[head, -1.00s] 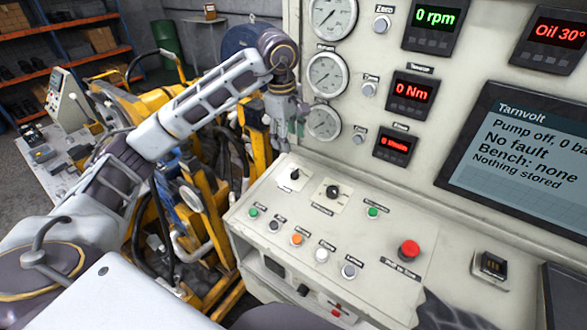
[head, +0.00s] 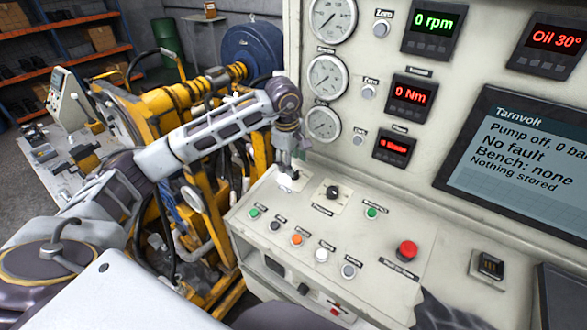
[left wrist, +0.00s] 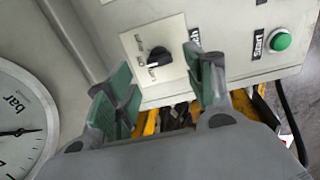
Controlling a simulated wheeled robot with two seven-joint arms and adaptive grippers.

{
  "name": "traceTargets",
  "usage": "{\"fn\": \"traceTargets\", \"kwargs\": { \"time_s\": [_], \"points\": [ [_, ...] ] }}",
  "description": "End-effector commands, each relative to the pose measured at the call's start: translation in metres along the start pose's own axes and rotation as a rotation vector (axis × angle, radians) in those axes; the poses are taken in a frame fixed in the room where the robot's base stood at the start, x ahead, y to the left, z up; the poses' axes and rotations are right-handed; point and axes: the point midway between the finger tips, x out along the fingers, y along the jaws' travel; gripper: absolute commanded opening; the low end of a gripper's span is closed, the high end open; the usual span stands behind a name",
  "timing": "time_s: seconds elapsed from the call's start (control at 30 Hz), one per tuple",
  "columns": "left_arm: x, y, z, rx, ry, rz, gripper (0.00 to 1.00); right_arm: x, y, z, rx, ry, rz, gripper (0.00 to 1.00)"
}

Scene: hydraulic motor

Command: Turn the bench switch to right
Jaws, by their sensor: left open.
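The bench switch (left wrist: 158,57) is a small black knob on a pale plate with printed position labels, seen in the left wrist view. Part of a label beside it reads "nch". My left gripper (left wrist: 163,66) is open, its green-padded fingers on either side of the knob in that view, with nothing between them. I cannot tell whether they touch it. In the head view my left gripper (head: 288,163) points down over the top left of the sloped control panel (head: 390,225) and hides the switch.
A second black knob (head: 332,191) sits just right of the gripper. Several coloured buttons and a red mushroom button (head: 407,250) lie nearer the front. Gauges (head: 323,123) rise behind the gripper. Yellow machinery (head: 200,215) stands left of the panel.

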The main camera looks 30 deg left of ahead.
Motion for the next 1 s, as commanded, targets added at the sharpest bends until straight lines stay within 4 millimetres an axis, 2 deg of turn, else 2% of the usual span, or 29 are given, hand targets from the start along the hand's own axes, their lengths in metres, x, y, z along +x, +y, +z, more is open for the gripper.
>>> {"fn": "traceTargets", "kwargs": {
  "time_s": [0.3,0.5,0.77,1.0],
  "points": [
    [0.033,0.000,0.000,0.000,-0.001,-0.001,0.54,-0.006,0.000,-0.001,0.000,0.000,0.000,0.00],
    [0.041,0.000,0.000,0.001,-0.001,-0.001,0.54,-0.007,0.000,-0.001,0.000,0.000,0.000,0.00],
    [0.042,0.000,0.000,0.000,0.000,0.000,0.54,-0.007,0.000,-0.001,0.000,0.000,0.000,0.00],
    [0.042,0.000,0.000,0.000,0.000,0.000,0.24,-0.007,0.000,-0.001,0.000,0.000,0.000,0.00]
  ]
}}
